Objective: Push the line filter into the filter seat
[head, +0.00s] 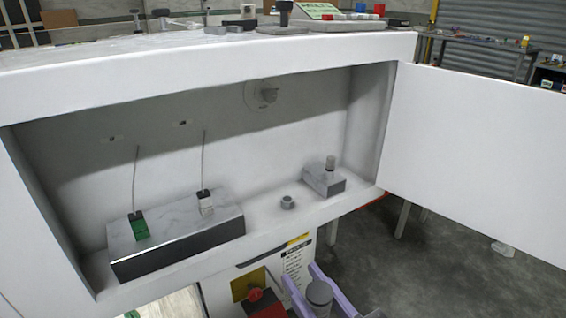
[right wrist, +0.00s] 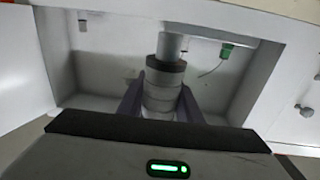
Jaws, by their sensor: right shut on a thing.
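The line filter (head: 319,292) is a grey cylinder held upright between the purple fingers of my right gripper (head: 305,285), at the bottom of the head view. In the right wrist view the filter (right wrist: 162,95) sits between both fingers, with a dark band and a narrower, lighter end beyond. A round white fitting (head: 263,93) with a short stub is on the back wall of the open cabinet; it may be the filter seat, but I cannot tell for sure. The gripper is in front of and below the cabinet opening, apart from that fitting. My left gripper is not in view.
A marbled block (head: 180,232) with green and white plugs stands on the cabinet floor. A small grey ring (head: 288,202) and a smaller block (head: 325,183) with a knob stand right of it. The open door (head: 480,150) bounds the right side. A red knob (head: 265,304) is below.

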